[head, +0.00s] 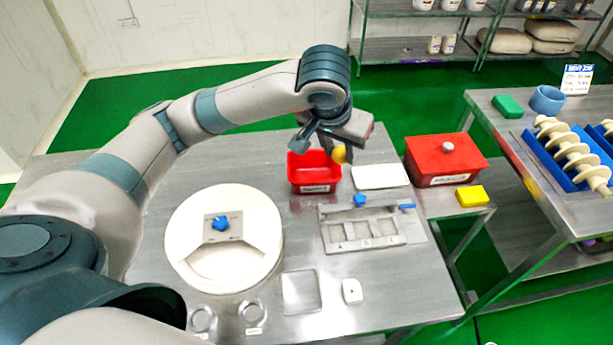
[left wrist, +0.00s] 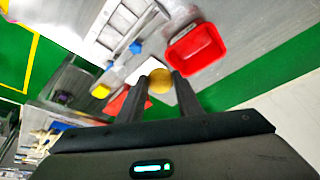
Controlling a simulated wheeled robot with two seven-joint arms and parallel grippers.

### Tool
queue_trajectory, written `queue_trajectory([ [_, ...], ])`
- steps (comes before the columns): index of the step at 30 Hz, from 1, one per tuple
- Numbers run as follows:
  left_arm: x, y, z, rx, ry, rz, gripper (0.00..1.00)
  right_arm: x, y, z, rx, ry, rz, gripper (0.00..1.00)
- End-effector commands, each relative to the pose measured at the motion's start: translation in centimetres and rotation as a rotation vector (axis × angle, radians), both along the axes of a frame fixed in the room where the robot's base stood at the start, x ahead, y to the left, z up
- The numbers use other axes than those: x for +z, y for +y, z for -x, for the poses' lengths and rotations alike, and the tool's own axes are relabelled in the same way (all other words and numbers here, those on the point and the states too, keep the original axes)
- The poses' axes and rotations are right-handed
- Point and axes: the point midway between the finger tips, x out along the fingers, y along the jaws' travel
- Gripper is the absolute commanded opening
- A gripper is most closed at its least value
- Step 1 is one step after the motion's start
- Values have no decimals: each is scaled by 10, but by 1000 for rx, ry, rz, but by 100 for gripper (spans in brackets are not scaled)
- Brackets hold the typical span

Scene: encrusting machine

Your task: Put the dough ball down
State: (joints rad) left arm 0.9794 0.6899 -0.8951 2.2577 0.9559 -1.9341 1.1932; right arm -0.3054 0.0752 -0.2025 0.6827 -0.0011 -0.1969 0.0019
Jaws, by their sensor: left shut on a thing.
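A small yellow-brown dough ball (head: 339,154) is held between the fingers of my left gripper (head: 338,150). In the head view it is just right of an open red bin (head: 315,186), above the table. The left wrist view also shows the ball (left wrist: 160,81) between the two dark fingertips (left wrist: 160,86), with the red bin (left wrist: 195,48) beside it to the right. The bin's inside looks empty. My right gripper is in neither view.
A white board (head: 380,177) lies right of the bin, near a metal fixture (head: 415,232) with lettered slots. A lidded red box (head: 445,165) and a yellow block (head: 472,196) stand further right. A round white disc (head: 190,225) lies at left.

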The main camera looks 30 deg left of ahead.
Motion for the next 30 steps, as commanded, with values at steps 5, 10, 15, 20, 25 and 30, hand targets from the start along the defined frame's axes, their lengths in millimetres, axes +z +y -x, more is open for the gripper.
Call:
queue_trajectory([
  [5,0,0,0,0,0,0,7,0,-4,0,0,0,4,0],
  [10,0,0,-1,-7,0,0,7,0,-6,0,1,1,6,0],
  [15,-4,-1,-6,-50,2,1,7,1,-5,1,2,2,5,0],
  [20,-10,-4,-16,-150,3,2,7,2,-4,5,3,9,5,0],
  [25,-20,-7,-33,-307,4,4,7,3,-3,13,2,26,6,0],
  [30,-32,-9,-51,-479,3,6,7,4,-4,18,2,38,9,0],
])
